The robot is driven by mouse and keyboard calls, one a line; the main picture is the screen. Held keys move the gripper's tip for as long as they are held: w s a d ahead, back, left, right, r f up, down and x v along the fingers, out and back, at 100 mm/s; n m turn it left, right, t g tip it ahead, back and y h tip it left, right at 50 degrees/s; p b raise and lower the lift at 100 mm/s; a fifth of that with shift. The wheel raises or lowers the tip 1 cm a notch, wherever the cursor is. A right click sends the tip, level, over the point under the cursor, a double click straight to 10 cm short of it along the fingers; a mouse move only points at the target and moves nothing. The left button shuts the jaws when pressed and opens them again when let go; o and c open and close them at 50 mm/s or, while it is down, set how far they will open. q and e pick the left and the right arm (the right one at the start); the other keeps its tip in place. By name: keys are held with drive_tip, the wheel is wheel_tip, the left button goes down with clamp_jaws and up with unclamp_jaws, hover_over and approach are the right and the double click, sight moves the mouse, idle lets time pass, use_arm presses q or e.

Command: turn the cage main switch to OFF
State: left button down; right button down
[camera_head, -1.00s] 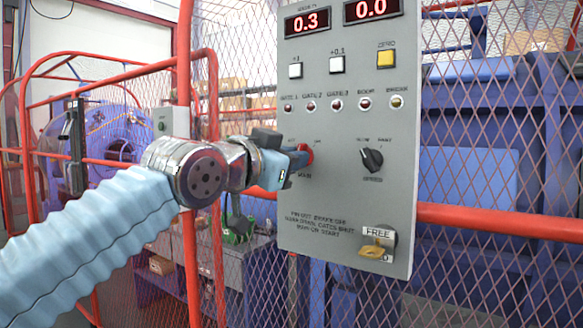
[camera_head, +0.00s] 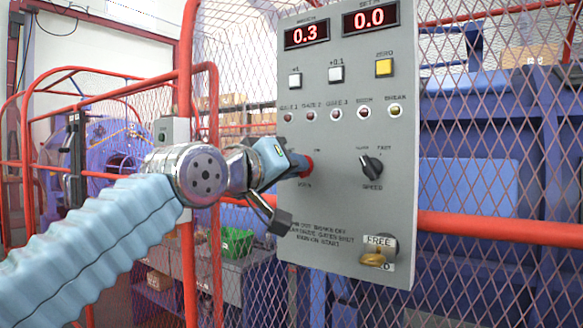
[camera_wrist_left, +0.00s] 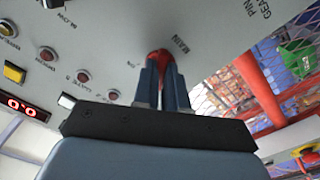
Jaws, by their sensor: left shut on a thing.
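The cage main switch (camera_head: 306,166) is a red knob low on the left side of the grey control panel (camera_head: 330,215), above the label MAIN. My left gripper (camera_head: 296,165) reaches in from the left and is shut on the red knob. In the left wrist view the two blue fingers (camera_wrist_left: 161,85) close on the red knob (camera_wrist_left: 158,57) from both sides, with MAIN lettering beside it. The fingers hide much of the knob and some of its position marks, so I cannot tell which way it points. My right gripper is not in view.
The panel also bears a black speed knob (camera_head: 371,165), a yellow ZERO button (camera_head: 384,67), several lamps and a brass key (camera_head: 373,258) by a FREE label. Red displays (camera_head: 307,34) read 0.3 and 0.0. Red rails (camera_head: 187,130) and mesh stand close around.

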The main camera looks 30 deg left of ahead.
use_arm(q)
drive_tip(key=shift+f+n, duration=0.1)
drive_tip(key=shift+n, duration=1)
drive_tip(key=c, duration=1.2)
unclamp_jaws()
drive_tip(key=s, duration=0.4)
drive_tip(key=s+b, duration=0.1)
drive_tip(key=s, duration=0.4)
drive_tip(key=s+a+b, duration=0.1)
drive_tip(key=s, duration=0.3)
drive_tip(key=shift+s, duration=0.35)
